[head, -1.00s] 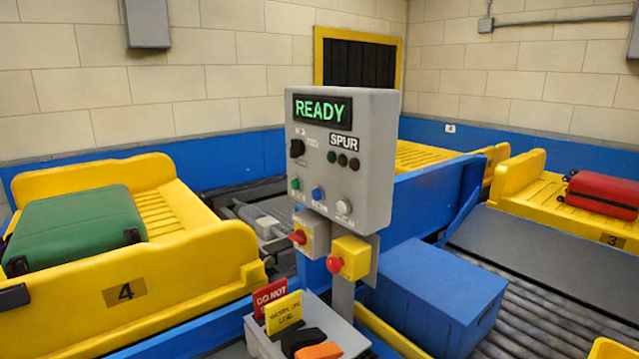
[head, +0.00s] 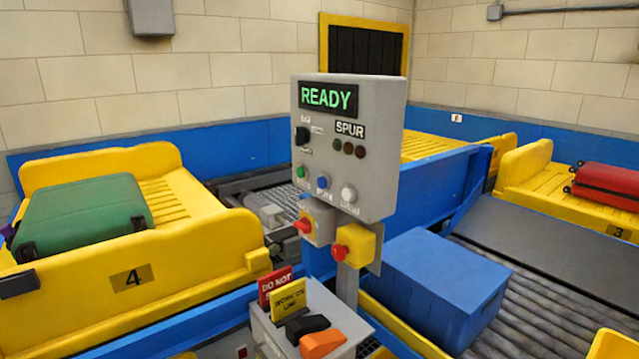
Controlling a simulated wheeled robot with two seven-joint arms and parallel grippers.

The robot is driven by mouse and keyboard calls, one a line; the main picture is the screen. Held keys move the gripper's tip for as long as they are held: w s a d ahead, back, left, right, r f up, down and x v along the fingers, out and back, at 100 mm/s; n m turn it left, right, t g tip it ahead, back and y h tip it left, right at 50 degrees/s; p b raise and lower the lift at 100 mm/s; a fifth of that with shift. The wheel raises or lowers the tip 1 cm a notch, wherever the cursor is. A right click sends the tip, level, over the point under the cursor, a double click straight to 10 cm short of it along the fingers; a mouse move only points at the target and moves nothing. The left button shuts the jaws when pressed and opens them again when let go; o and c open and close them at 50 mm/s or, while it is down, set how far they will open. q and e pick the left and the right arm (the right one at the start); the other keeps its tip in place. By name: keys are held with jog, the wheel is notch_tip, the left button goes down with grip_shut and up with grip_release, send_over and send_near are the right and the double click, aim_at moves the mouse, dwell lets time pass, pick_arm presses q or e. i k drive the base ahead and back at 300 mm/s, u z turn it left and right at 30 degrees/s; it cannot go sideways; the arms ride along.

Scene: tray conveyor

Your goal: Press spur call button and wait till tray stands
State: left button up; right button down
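The grey spur control panel (head: 348,150) stands on a post in the middle of the head view. Its display (head: 328,97) reads READY in green. Below are a black selector knob (head: 302,136), three dark lamps, and a row with a green button (head: 301,172), a blue button (head: 323,182) and a white button (head: 348,193); their labels are too small to read. Yellow tray 4 (head: 215,255) stands at the left with a green suitcase (head: 80,217). Yellow tray 3 (head: 525,170) is at the right with a red suitcase (head: 607,184). Neither gripper is in view.
A red knob on a grey box (head: 318,222) and a red button on a yellow box (head: 358,247) sit below the panel. A grey holder (head: 268,335) carries signs and tools. A blue crate (head: 440,275) lies on the rollers (head: 540,310).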

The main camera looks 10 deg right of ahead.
aim_at(321, 182)
jog(key=u, duration=0.55)
jog(key=k, duration=1.35)
jog(key=u, duration=0.85)
jog(key=i, duration=2.35)
jog(key=z, duration=1.6)
jog(key=i, duration=0.65)
jog(key=z, duration=0.65)
